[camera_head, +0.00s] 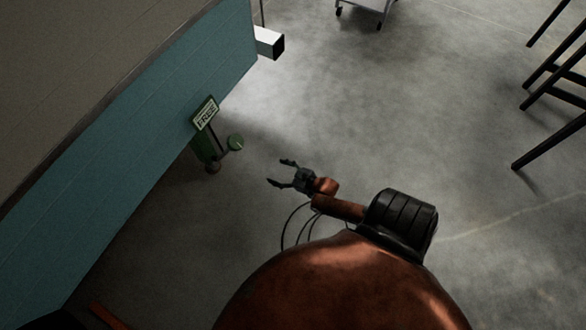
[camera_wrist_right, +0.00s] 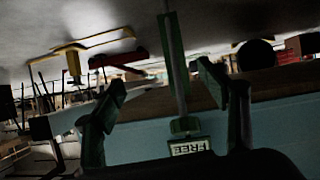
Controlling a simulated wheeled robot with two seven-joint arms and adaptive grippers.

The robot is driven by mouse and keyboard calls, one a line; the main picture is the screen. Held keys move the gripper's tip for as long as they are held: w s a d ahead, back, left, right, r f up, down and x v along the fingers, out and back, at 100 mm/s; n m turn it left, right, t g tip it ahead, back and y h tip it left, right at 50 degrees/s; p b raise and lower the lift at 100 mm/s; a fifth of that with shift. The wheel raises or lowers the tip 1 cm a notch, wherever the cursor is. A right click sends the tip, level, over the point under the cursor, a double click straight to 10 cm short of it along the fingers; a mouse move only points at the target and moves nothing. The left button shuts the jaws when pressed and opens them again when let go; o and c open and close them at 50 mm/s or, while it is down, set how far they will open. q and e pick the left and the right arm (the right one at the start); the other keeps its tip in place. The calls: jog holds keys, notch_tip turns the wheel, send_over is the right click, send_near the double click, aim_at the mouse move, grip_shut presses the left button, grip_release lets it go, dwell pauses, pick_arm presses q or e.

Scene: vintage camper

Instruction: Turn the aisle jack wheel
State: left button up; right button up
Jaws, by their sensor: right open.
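The aisle jack (camera_head: 205,145) is a green post close against the teal camper side, with a green sign (camera_head: 205,114) that seems to read FREE. In the right wrist view, which is upside down, the green jack post (camera_wrist_right: 173,60) and the sign (camera_wrist_right: 192,147) show beyond the spread fingers; I cannot clearly tell the wheel there. My left gripper is not in view.
The teal camper wall (camera_head: 140,155) borders the left side. A white square tube (camera_head: 269,43) juts from its far corner. A wheeled cart (camera_head: 366,10) stands at the top, and dark-legged furniture (camera_head: 550,75) at the right. The grey floor (camera_head: 400,120) between is clear.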

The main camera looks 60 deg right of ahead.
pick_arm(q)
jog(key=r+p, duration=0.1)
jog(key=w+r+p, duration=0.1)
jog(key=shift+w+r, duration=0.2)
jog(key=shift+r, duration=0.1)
pick_arm(e)
jog(key=s+f+g, duration=0.1)
jog(key=s+f, duration=0.3)
jog(key=s, duration=0.2)
jog(key=shift+a+g, duration=0.15)
jog(key=shift+g, duration=0.25)
